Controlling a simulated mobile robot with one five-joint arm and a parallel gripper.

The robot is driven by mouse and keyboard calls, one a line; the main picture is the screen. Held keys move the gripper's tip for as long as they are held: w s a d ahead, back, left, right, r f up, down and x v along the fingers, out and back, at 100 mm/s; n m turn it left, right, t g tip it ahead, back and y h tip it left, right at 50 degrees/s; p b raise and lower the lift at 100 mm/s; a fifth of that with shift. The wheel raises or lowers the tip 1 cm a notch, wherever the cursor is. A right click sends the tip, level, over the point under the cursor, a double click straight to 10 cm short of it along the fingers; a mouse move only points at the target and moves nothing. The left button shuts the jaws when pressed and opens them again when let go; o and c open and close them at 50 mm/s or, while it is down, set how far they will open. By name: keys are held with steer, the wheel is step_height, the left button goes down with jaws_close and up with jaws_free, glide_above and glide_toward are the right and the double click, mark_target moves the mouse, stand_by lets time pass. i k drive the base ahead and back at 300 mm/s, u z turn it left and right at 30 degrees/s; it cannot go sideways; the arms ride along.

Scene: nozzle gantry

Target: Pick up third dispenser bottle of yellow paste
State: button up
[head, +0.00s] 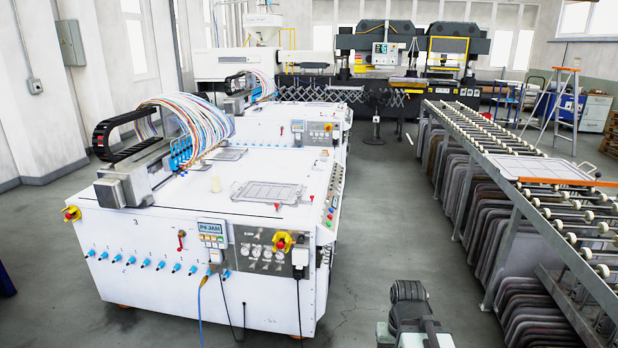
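The machine's front carries a "3". Part of my own dark arm (408,315) shows at the bottom, apart from the machine and to its right. I make out no gripper fingers.
A grey frame (268,192) lies on the machine top. Coloured hoses (200,125) arch above its back left. Cables hang from its front to the floor. A roller conveyor (520,165) with dark panels beneath runs along the right. The grey floor (385,215) between is clear.

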mark_target(215, 184)
steer(key=i, duration=2)
steer(key=u, duration=1.35)
steer(key=k, duration=0.65)
steer(key=u, duration=0.65)
steer(key=i, duration=1.05)
steer(key=u, duration=1.05)
steer(key=i, duration=1.75)
steer(key=z, duration=0.5)
steer(key=i, duration=0.9)
steer(key=z, duration=0.95)
